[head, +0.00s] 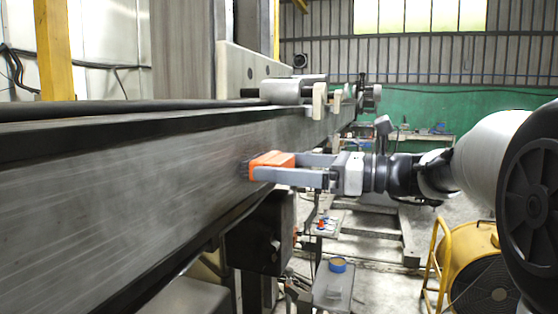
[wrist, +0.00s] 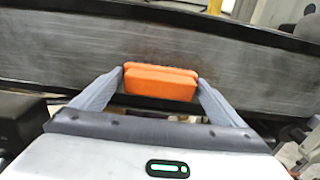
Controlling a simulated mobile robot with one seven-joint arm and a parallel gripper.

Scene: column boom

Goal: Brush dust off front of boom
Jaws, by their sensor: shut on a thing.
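The boom (head: 110,190) is a long grey metal beam running from the left foreground to the back middle of the head view. Its front face is scuffed and streaked with pale marks. My gripper (head: 275,173) is shut on an orange brush (head: 272,160) at the front face. The brush's dark bristles appear to touch the face, though exact contact is hard to tell. In the wrist view the orange brush block (wrist: 160,82) sits between my two grey fingers, in front of the boom's face (wrist: 60,62).
A dark box (head: 265,235) hangs under the boom. A yellow fan (head: 480,275) stands at the lower right. Cylinder fittings (head: 295,90) sit on top of the boom.

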